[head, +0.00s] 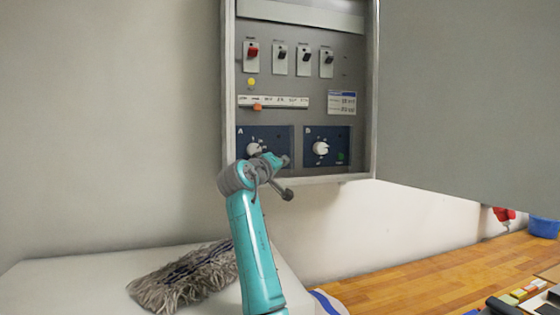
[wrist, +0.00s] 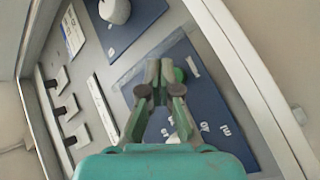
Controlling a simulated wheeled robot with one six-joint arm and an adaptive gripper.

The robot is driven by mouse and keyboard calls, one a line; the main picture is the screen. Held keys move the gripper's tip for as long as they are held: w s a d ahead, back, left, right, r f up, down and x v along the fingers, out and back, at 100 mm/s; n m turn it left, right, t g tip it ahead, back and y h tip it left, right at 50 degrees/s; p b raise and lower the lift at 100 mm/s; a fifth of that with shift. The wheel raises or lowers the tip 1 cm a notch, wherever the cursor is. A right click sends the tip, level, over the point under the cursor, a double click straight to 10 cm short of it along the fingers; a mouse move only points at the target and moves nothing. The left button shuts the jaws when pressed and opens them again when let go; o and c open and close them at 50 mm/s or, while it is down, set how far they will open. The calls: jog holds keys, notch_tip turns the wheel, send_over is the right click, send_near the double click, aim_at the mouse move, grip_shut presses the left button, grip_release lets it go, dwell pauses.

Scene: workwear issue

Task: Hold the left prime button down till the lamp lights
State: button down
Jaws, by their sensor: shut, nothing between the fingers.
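The left blue plate, marked A (head: 270,134), has a white knob (head: 254,149) and sits low in the open cabinet. My gripper (head: 284,160) is at this plate's lower right, in front of its button. In the wrist view my gripper (wrist: 160,66) is shut and empty, with its tips beside the green button (wrist: 180,75). Part of the button shows to the right of the tips; I cannot tell whether they touch or press it. The plate's knob (wrist: 172,138) shows between the fingers. I cannot make out a lit lamp on this plate.
The right plate B (head: 330,134) has its own knob (head: 320,148) and green button (head: 341,156). Above are a red switch (head: 252,52), several dark switches, and a yellow round part (head: 251,83). The cabinet's frame (head: 373,110) borders the plates. A mop head (head: 185,280) lies below.

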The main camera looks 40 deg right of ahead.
jog(key=shift+w, duration=0.15)
dwell(0.4)
jog(key=shift+w+d, duration=0.15)
jog(key=shift+w, duration=0.1)
jog(key=shift+w+d, duration=0.1)
jog(key=shift+w, duration=0.3)
dwell(2.3)
jog(key=shift+s, duration=0.1)
dwell(0.3)
jog(key=shift+s+a, duration=0.25)
jog(key=shift+s, duration=0.45)
jog(key=shift+s+a, duration=0.25)
jog(key=shift+s, duration=0.55)
jog(key=shift+s+a, duration=0.2)
jog(key=shift+s, duration=0.6)
jog(key=shift+s+a, duration=0.25)
jog(key=shift+s, duration=0.55)
